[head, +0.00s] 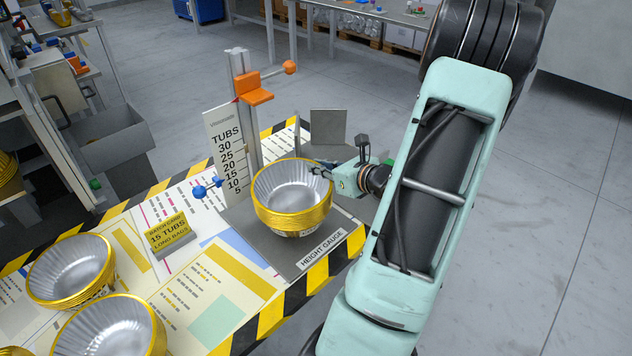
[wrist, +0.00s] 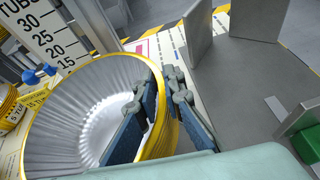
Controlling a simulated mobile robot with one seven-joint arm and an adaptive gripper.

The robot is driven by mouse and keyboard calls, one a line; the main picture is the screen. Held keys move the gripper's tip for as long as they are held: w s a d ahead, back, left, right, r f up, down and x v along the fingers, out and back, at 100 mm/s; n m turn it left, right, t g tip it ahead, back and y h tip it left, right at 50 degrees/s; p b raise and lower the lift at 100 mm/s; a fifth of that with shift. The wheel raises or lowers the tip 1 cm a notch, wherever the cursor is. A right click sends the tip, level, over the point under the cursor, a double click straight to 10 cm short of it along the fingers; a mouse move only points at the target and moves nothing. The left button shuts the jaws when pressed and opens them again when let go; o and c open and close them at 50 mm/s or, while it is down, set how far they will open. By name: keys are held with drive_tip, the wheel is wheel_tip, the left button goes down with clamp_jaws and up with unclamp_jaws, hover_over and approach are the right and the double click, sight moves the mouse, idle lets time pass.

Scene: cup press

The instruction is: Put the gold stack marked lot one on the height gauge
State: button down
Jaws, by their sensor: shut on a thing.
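A gold-rimmed stack of silver fluted tubs (head: 292,212) is over the grey base plate of the height gauge (head: 322,258), beside the scale board (head: 228,150). A small label low on its front is too small to read. My gripper (head: 320,172) is shut on the right rim of this stack. In the wrist view the rim of the stack (wrist: 60,110) passes between the blue-padded fingers of my gripper (wrist: 160,122). The stack looks roughly upright. I cannot tell whether its bottom touches the plate.
Two more gold stacks (head: 70,268) (head: 112,328) stand at the lower left. A batch card sign (head: 172,236) reads 15 tubs. The gauge post carries an orange slider (head: 254,90), and a blue knob (head: 200,191) is near the stack. A grey upright plate (head: 328,127) stands behind.

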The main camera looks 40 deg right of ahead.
drive_tip(key=shift+w+d+f, duration=0.2)
drive_tip(key=shift+w+f, duration=0.4)
drive_tip(key=shift+f, duration=0.2)
wheel_tip(320, 180, down, 3)
drive_tip(key=shift+w+d+f+b, duration=0.1)
drive_tip(key=shift+f+b, duration=0.05)
drive_tip(key=shift+b, duration=0.65)
drive_tip(key=c, duration=2)
unclamp_jaws()
drive_tip(key=shift+c, duration=0.2)
drive_tip(key=p, duration=0.3)
approach(317, 177)
drive_tip(key=shift+d+f, duration=0.45)
drive_tip(key=shift+d, duration=0.15)
